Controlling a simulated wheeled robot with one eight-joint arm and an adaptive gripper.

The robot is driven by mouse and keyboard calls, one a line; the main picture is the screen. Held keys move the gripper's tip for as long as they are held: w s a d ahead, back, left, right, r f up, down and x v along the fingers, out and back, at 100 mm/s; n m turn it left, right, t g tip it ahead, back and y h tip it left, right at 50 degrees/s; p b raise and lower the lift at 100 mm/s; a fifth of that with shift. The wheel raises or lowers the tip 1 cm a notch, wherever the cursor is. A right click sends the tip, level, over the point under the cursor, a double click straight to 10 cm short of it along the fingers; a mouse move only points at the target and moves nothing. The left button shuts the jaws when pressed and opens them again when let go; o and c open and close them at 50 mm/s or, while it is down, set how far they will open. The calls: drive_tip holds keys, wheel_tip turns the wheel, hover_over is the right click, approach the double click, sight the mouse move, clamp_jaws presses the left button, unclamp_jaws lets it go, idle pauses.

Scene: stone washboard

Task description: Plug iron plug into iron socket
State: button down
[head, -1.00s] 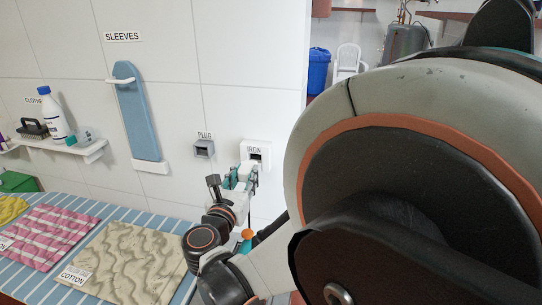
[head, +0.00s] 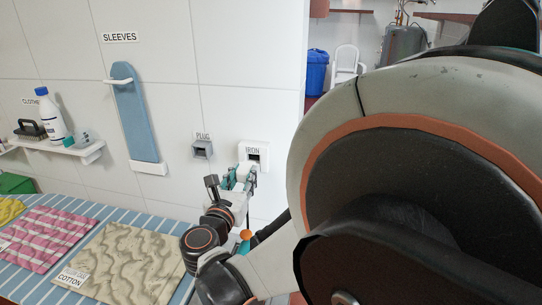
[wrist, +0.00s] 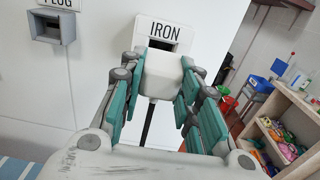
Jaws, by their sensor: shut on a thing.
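The white iron plug (wrist: 162,75) is held between the teal fingers of my gripper (wrist: 160,82) in the wrist view. A black cord (wrist: 147,126) hangs below it. The iron socket (head: 253,152), a white box labelled IRON with a dark opening, is on the tiled wall; it also shows in the wrist view (wrist: 182,30). The plug is in front of the socket's lower part, and the dark opening shows above it. I cannot tell how large the gap is. My gripper also shows in the head view (head: 240,177), just below and left of the opening.
A grey socket (head: 202,149) labelled PLUG is on the wall to the left. A blue sleeve board (head: 138,110) hangs further left. A striped ironing surface with a beige cotton cloth (head: 130,258) lies below. Shelves (wrist: 285,125) stand right in the wrist view.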

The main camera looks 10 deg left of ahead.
sight(248, 167)
drive_tip(key=shift+w+d, duration=0.2)
drive_tip(key=shift+w, duration=2.1)
drive_tip(key=c, duration=1.1)
unclamp_jaws()
drive_tip(key=shift+w, duration=0.1)
drive_tip(key=s, duration=1.2)
drive_tip(key=shift+a, duration=0.45)
